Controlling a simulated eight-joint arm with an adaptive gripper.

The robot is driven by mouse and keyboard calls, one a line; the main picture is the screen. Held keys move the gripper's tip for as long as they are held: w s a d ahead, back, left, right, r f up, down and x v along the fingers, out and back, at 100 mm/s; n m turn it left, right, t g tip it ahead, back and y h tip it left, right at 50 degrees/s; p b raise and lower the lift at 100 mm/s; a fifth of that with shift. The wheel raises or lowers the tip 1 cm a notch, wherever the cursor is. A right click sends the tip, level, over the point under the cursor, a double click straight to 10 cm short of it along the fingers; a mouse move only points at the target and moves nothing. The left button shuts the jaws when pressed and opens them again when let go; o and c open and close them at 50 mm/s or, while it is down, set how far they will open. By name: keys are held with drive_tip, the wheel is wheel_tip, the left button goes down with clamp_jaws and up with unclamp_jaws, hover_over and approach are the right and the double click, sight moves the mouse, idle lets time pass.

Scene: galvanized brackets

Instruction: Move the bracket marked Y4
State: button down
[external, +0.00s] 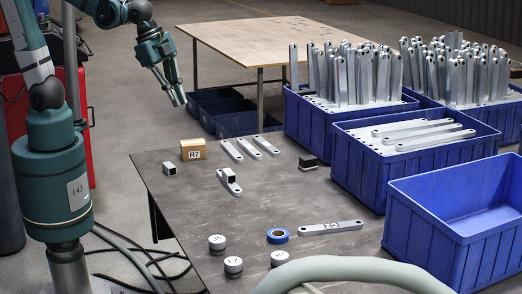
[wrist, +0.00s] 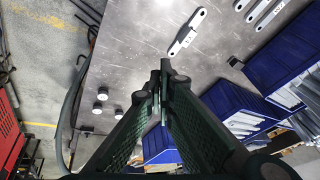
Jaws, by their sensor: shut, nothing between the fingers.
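A flat grey bracket with a black marking (external: 330,227) lies on the dark table near its front right; I cannot read the marking surely as Y4. My gripper (external: 178,102) is high above the table's far left edge, well away from this bracket, pointing down. In the wrist view its fingers (wrist: 160,72) are together and empty. The marked bracket is not clear there; the fingers may hide it. Another bracket (external: 229,182) lies at the table's middle left with a small square tube on it; it appears to show in the wrist view (wrist: 186,32).
Three plain brackets (external: 250,148), a block labelled R7 (external: 193,150), a small tube (external: 169,168) and a black block (external: 308,162) lie farther back. An empty blue bin (external: 430,240) stands right; bracket-filled bins (external: 375,180) stand behind.

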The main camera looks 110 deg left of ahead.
drive_tip(key=w+a+f+m+g, duration=0.2)
drive_tip(key=a+f, duration=0.7)
drive_tip(key=w+a+f+m+g+p, duration=0.1)
drive_tip(key=w+a+f+m+g, duration=0.1)
drive_tip(key=a+f, duration=0.6)
drive_tip(key=shift+w+a+f+m+h, duration=0.4)
drive_tip(key=shift+a+m, duration=0.4)
drive_tip(key=shift+a, duration=0.3)
wheel_tip(320, 180, down, 10)
drive_tip(key=shift+r+b, duration=0.15)
drive_tip(key=shift+b, duration=0.95)
drive_tip(key=shift+w+d, duration=0.6)
drive_tip(key=shift+w+d+b, duration=0.45)
drive_tip(key=shift+w+d, duration=0.35)
drive_tip(key=shift+w+d, duration=0.1)
